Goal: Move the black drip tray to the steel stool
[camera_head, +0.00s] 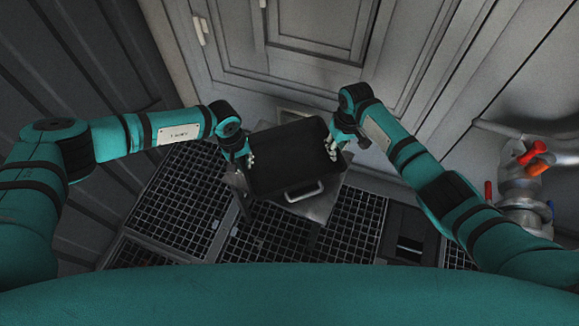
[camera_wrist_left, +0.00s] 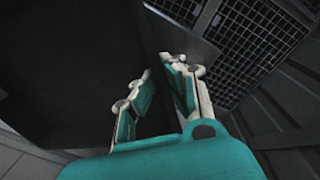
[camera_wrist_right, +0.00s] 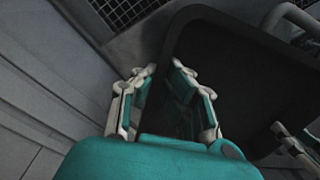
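My left gripper (camera_head: 248,158) is shut on the tray's left rim, one finger on each side, as the left wrist view (camera_wrist_left: 162,76) shows. My right gripper (camera_head: 333,150) is shut on the right rim, which passes between its fingers in the right wrist view (camera_wrist_right: 164,70).
Black grating (camera_head: 180,200) covers the floor around the stool. A grey panelled wall (camera_head: 300,60) stands close behind the tray. Pipes and a valve with a red-orange handle (camera_head: 534,158) are at the right, close to my right arm. A ribbed wall (camera_head: 90,70) is at the left.

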